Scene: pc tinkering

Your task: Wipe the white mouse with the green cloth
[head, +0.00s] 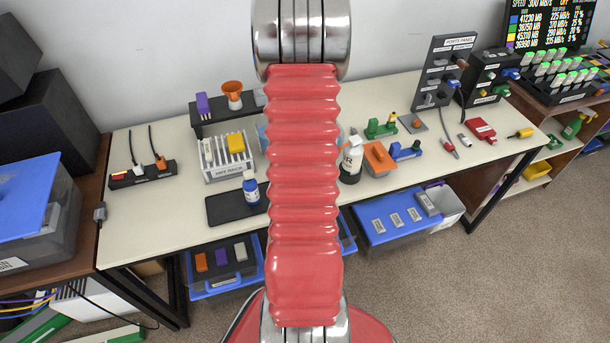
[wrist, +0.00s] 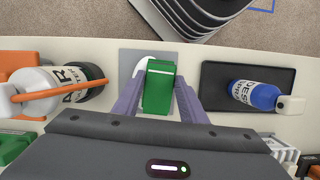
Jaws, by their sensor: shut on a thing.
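In the wrist view my gripper (wrist: 157,98) is shut on the green cloth (wrist: 159,90), which looks like a folded block between the two grey-purple fingers. The white mouse (wrist: 139,67) shows only as a rounded edge at the cloth's upper left. The cloth hides most of it, and I cannot tell whether the two touch. A grey pad (wrist: 172,52) lies under them near the table's edge. In the head view my red arm hides the gripper, cloth and mouse.
A blue-and-white bottle (wrist: 255,95) is at the right on a dark mat (wrist: 217,72). A white rack (head: 228,168) and a black panel (head: 440,75) stand on the white table (head: 160,225). The table's front left is clear.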

